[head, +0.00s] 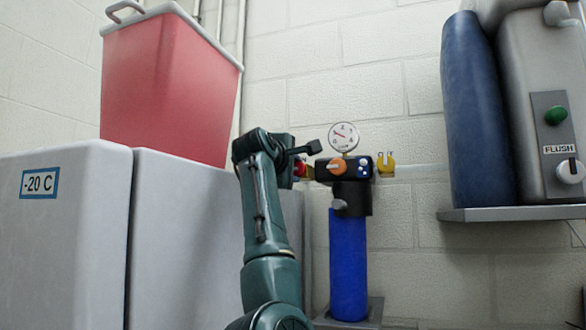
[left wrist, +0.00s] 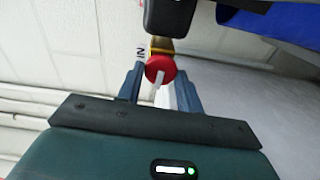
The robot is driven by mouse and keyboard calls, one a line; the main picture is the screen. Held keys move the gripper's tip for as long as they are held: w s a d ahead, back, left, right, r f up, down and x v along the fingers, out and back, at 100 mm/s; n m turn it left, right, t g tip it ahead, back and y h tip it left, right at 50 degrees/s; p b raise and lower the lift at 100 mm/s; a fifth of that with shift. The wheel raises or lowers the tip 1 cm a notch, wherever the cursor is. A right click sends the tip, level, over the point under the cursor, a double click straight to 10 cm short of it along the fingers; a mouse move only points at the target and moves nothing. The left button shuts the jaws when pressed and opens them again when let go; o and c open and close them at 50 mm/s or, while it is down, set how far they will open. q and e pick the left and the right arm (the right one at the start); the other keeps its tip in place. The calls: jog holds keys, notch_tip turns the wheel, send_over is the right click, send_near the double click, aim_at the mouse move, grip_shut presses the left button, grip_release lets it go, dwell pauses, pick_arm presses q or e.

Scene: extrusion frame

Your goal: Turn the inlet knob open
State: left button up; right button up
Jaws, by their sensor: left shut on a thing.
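The inlet knob is round and red with a pale bar across its face; it shows in the left wrist view (left wrist: 160,68) beside an "IN" label. In the head view only a bit of its red (head: 299,168) shows at the left of the filter head, the rest behind my gripper. My left gripper (left wrist: 161,92) is shut on the inlet knob, one finger on each side. In the head view the left gripper (head: 301,158) reaches in from the left. My right gripper is in neither view.
White "-20 C" cabinets (head: 75,240) carry a red bin (head: 165,85) at left. A wall shelf (head: 515,213) stands at right.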

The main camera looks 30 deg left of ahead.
pick_arm(q)
jog(key=shift+n, duration=0.5)
jog(key=o, duration=1)
jog(key=shift+c, duration=0.2)
jog(key=shift+s, duration=0.15)
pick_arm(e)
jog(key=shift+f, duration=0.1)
pick_arm(q)
jog(key=b+v, duration=0.5)
jog(key=v, duration=0.8)
jog(key=shift+b, duration=0.4)
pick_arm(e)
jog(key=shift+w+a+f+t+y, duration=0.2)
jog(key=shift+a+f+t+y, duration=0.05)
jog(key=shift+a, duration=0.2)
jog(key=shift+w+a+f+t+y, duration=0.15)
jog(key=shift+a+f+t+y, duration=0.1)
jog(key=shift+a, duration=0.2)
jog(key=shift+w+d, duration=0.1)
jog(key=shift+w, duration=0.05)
